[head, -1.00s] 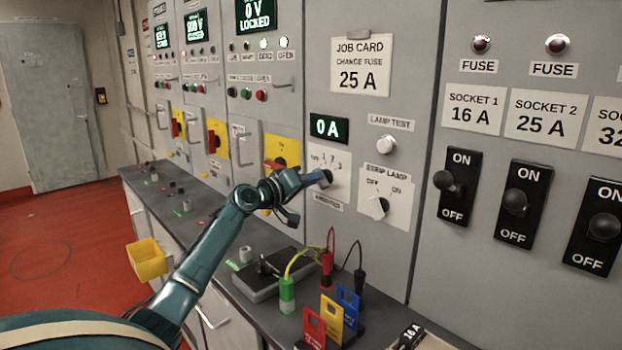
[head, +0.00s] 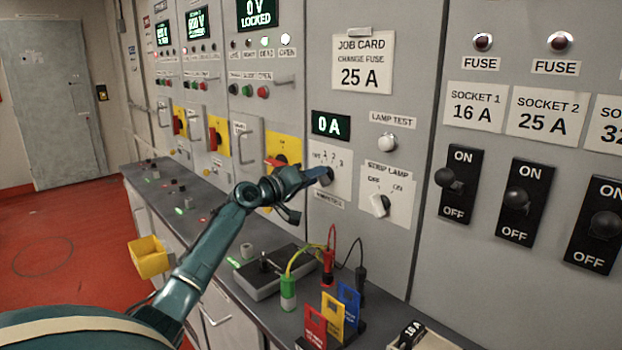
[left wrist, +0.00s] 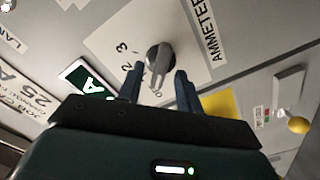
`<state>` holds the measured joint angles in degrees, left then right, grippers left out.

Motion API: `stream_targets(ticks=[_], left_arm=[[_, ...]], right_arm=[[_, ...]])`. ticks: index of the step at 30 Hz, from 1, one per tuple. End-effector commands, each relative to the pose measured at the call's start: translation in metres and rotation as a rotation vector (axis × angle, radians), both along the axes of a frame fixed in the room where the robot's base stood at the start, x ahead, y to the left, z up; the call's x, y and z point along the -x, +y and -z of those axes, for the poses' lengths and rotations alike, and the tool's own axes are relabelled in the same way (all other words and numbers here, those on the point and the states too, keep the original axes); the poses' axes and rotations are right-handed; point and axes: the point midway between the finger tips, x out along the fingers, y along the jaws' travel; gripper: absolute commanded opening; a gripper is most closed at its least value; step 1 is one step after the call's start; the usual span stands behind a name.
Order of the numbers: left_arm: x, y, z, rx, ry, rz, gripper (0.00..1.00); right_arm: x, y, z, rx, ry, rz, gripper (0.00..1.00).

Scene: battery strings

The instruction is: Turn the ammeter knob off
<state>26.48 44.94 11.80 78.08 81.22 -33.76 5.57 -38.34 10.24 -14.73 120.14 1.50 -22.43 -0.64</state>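The ammeter knob (head: 326,176) is a dark round knob on a white plate, below a display reading 0 A (head: 331,125). My left gripper (head: 318,178) is at this knob and partly hides it and its plate in the head view. In the left wrist view the knob (left wrist: 160,56) has a grey bar grip, one end towards the partly hidden OFF mark. My left gripper (left wrist: 159,80) is open there, one finger on each side of the bar's near end, with gaps visible. Contact cannot be told. My right gripper is not in view.
The strip lamp knob (head: 380,205) and lamp test button (head: 387,142) are close on the right. A yellow switch plate (head: 284,150) is left. Below, the bench holds a grey tester (head: 262,278), leads and coloured tags (head: 333,316).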

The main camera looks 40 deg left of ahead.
Motion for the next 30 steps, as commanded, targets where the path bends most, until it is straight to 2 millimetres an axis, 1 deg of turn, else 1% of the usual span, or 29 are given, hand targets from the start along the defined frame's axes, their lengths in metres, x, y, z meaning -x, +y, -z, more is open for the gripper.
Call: stream_targets(ticks=[4, 7, 11, 21, 25, 30], left_arm=[[0.005, 0.001, 0.0, -0.002, -0.001, -0.001, 0.35], [0.016, 0.002, 0.002, -0.003, 0.0, -0.001, 0.35], [0.038, 0.004, 0.004, -0.004, 0.002, -0.001, 0.35], [0.103, 0.008, 0.003, 0.0, 0.001, 0.0, 0.35], [0.12, 0.01, 0.002, 0.0, 0.0, 0.0, 0.35], [0.13, 0.011, 0.0, 0.0, 0.0, 0.0, 0.35]], right_arm=[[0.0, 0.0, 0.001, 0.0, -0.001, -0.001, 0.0], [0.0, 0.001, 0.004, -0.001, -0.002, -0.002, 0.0], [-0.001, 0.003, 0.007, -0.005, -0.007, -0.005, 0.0], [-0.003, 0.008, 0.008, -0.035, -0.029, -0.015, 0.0], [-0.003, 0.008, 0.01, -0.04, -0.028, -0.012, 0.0], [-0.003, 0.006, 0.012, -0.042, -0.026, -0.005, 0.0]])
